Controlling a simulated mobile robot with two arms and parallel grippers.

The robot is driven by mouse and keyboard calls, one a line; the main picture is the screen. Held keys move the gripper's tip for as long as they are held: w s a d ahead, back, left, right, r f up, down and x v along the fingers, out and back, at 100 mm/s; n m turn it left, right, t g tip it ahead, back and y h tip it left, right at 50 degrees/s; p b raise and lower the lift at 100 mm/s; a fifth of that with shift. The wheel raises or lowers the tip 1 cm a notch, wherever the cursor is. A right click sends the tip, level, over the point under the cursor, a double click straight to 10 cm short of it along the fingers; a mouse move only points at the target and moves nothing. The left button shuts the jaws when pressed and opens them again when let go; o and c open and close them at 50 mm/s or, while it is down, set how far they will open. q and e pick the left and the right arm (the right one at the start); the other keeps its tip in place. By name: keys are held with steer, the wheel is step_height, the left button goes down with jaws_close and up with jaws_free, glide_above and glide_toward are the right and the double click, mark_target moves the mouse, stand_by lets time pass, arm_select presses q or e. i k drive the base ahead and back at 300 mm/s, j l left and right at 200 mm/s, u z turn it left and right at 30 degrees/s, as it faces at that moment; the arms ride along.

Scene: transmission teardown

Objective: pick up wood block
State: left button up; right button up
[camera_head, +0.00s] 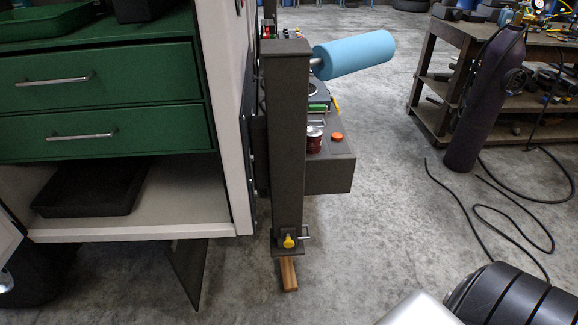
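The wood block (289,274) is a small brown piece on the concrete floor. It lies at the foot of a dark upright post (290,150), and its far end is hidden under the post's base. Neither gripper can be made out in the head view. A silver and black ribbed part at the bottom right corner looks like part of my own arm, well to the right of the block, with no fingers showing.
A cabinet with green drawers (110,100) stands left of the post. A grey bench shelf (333,178) with a blue paper roll (353,56) is behind it. A purple gas cylinder (484,100), loose black hose (470,205) and workbench (436,80) are right. Floor right of the block is clear.

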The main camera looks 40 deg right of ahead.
mark_target(290, 281)
steer(key=k+z, duration=0.15)
steer(key=z, duration=0.85)
